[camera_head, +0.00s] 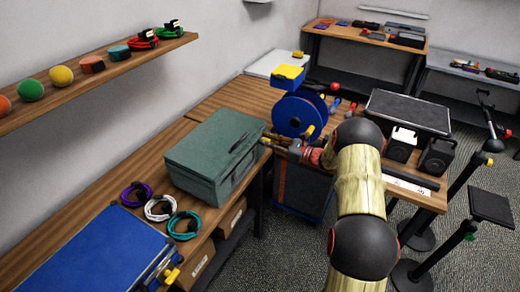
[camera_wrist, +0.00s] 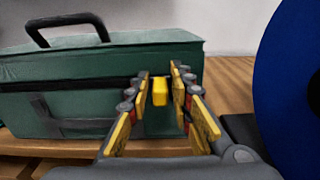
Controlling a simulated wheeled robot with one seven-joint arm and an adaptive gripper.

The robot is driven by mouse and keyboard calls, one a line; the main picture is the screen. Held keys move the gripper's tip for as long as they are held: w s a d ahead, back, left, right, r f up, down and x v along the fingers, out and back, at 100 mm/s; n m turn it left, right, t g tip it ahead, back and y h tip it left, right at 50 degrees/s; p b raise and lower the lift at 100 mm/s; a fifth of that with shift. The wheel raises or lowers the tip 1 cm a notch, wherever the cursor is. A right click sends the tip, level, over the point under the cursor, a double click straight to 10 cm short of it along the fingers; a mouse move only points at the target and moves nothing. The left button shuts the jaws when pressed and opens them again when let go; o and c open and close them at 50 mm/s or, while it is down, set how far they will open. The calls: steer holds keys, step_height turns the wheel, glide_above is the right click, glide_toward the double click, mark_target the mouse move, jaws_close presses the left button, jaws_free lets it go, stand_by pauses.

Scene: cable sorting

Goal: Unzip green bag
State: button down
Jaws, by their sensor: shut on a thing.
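The green bag (camera_head: 210,155) lies on the wooden table with its top down flat. In the wrist view the bag (camera_wrist: 65,105) fills the left and middle, with a black handle (camera_wrist: 70,20) on top and a dark zipper line along its side. A yellow zipper pull (camera_wrist: 160,92) sits near the bag's right end. My gripper (camera_wrist: 160,82) has its fingertips on both sides of the pull and is shut on it. In the head view my gripper (camera_head: 275,142) is at the bag's right corner; the pull is hard to make out there.
A blue spool (camera_head: 299,113) stands close behind my gripper. Purple, white and teal cable coils (camera_head: 160,207) and a blue case (camera_head: 95,250) lie in front of the bag. A shelf (camera_head: 100,68) with balls and cables hangs above left.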

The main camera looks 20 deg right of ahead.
steer(key=shift+w+d, duration=0.35)
steer(key=shift+d, duration=0.2)
steer(key=shift+r, duration=0.1)
steer(key=c, duration=1.8)
jaws_free()
steer(key=shift+w+d, duration=0.1)
steer(key=v, duration=1.2)
